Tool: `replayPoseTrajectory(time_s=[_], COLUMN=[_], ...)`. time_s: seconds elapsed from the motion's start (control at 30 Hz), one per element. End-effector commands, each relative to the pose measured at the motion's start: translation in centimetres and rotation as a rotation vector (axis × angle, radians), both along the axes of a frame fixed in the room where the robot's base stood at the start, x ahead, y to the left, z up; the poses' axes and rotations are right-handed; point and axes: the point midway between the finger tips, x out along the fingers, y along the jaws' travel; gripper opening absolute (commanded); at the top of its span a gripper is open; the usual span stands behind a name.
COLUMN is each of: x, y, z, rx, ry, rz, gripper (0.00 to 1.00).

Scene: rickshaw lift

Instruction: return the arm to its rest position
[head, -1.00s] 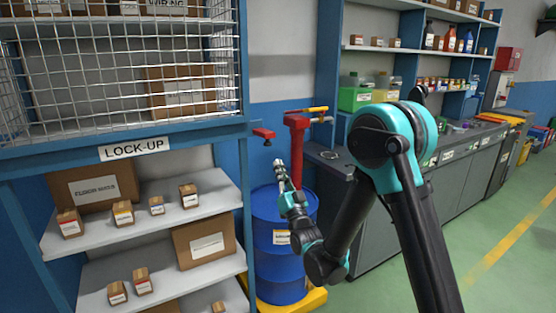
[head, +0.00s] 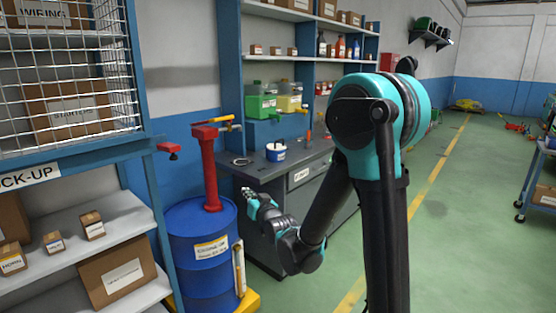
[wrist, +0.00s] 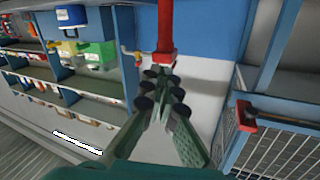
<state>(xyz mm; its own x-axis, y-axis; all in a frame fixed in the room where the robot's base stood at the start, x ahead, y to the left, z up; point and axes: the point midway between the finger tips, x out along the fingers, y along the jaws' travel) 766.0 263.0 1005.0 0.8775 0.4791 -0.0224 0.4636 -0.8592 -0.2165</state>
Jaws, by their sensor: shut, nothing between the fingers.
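My gripper (head: 249,193) is at the end of my folded black and teal arm, in the middle of the head view. It hangs in the air in front of the grey workbench, right of the blue drum. In the wrist view my gripper (wrist: 160,82) has its fingers together, with nothing between them. The wrist picture is turned over, with the red pump beyond the fingertips. I see no contact between the gripper and anything.
A blue drum (head: 203,256) with a red pump (head: 208,165) stands left of my gripper. The lock-up shelving (head: 125,215) is at the left. The workbench (head: 265,170) holds a white and blue tub (head: 276,152). Green floor (head: 450,220) is open at right, with a blue cart (head: 542,180) at the edge.

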Motion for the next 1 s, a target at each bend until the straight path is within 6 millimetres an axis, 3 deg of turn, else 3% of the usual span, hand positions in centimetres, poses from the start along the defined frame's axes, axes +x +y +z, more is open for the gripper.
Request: replayPoseTrajectory(time_s=[0.03, 0.17, 0.27, 0.37, 0.53, 0.7, 0.8, 1.0], x=[-0.3, -2.1, -4.6, -8.0, -15.4, -22.8, -25.6, -27.7], y=[-2.7, -8.9, -13.6, -18.1, -24.6, -28.6, -29.7, -30.4], z=[-0.8, -3.8, -6.2, -8.7, -12.8, -15.9, -16.9, -17.6], rx=[-0.043, -0.159, -0.237, -0.305, -0.396, -0.448, -0.462, -0.471], ry=[0.057, 0.223, 0.358, 0.498, 0.746, 0.959, 1.039, 1.098], rz=[-0.033, -0.104, -0.154, -0.199, -0.262, -0.296, -0.305, -0.307], gripper=[0.00, 0.00, 0.00, 0.00, 0.00, 0.00, 0.00, 0.00])
